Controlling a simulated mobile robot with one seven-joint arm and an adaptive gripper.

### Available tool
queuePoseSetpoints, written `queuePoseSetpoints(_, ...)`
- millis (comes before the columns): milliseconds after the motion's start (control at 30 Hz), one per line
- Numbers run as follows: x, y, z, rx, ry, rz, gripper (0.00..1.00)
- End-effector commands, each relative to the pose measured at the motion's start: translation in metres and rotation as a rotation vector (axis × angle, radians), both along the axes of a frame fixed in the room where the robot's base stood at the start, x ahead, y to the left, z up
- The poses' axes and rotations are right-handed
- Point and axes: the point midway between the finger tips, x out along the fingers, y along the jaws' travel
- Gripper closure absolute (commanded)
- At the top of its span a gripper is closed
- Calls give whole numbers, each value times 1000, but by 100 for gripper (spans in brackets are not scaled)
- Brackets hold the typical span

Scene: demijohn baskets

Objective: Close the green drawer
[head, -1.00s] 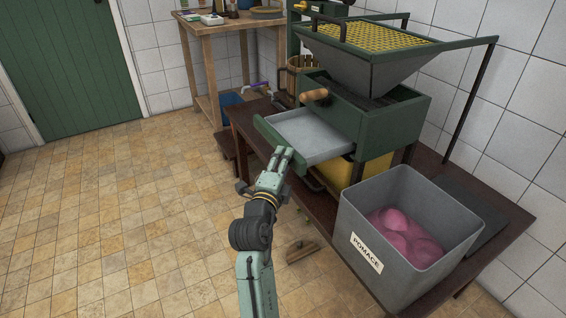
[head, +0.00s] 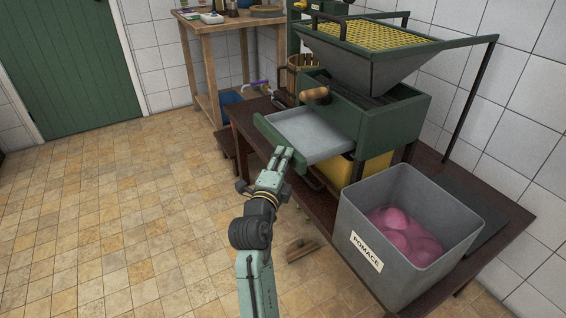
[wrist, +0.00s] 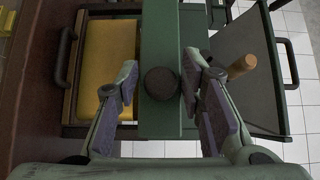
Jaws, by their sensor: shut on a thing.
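The green drawer has a green front (head: 272,133) and a grey tray inside. It sticks out open from the green crusher body (head: 390,122) in the head view. In the wrist view the drawer front (wrist: 160,25) runs as a green strip up the middle, with a dark round knob (wrist: 161,84) on it. My gripper (head: 284,153) is at the drawer front. In the wrist view its fingers (wrist: 160,82) stand on both sides of the knob, shut on it. The exact finger contact is hard to see.
A grey pomace bin (head: 365,222) with pink contents stands on the dark bench (head: 428,288) at the right. A yellow part (head: 338,172) sits below the drawer. A wooden-handled crank (head: 314,94) is above it. The tiled floor at the left is clear.

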Motion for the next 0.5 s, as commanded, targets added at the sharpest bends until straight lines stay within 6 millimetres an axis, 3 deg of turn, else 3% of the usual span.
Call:
queuePoseSetpoints(167, 6, -12, 0, 1, -1, -2, 100)
queuePoseSetpoints(500, 48, -93, 1, 1, -3, -2, 100)
